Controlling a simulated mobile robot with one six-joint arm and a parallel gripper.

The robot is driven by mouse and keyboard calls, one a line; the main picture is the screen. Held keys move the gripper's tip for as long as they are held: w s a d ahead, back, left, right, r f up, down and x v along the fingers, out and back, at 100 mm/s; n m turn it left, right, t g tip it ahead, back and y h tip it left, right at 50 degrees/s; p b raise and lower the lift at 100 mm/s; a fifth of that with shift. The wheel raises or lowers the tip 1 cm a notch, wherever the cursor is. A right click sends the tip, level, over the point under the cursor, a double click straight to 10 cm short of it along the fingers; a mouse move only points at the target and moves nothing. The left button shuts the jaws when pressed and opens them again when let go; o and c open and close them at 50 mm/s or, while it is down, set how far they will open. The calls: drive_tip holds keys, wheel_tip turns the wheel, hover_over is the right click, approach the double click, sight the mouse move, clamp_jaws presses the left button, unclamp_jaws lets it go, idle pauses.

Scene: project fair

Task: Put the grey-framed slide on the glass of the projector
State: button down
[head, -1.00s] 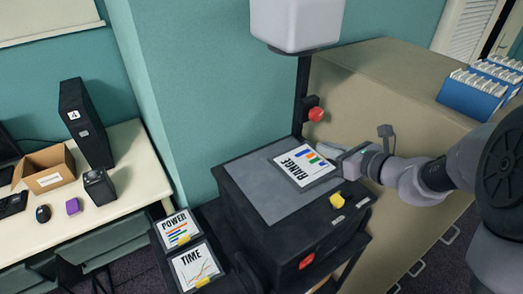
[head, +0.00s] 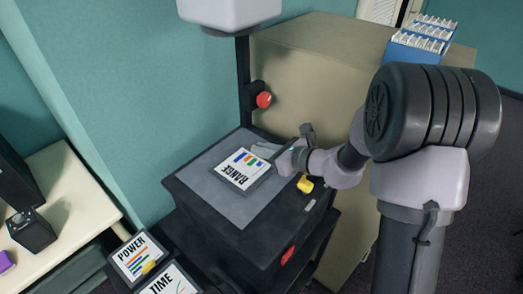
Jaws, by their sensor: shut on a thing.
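The grey-framed slide (head: 243,169), a white sheet marked RANGE with coloured bars, is over the projector's grey glass (head: 213,198). It lies roughly flat, near the middle and rear of the glass. I cannot tell whether it touches the glass or is just above it. My gripper (head: 286,160) is shut on the slide's right edge, and my arm reaches in from the right. The fingertips are small and partly hidden. The projector (head: 220,226) is a dark box with its white head (head: 230,12) above on a black post.
A red knob (head: 264,99) is on the post. A yellow part (head: 305,184) sits at the projector's right edge. Dark-framed slides POWER (head: 138,257) and TIME (head: 172,281) lie at lower left. A beige cabinet (head: 305,75) stands behind, with a blue slide box (head: 420,45) on it.

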drive_tip(key=c, duration=2)
unclamp_jaws()
drive_tip(key=shift+f, duration=0.2)
drive_tip(key=o, duration=0.5)
drive_tip(key=shift+r, duration=0.1)
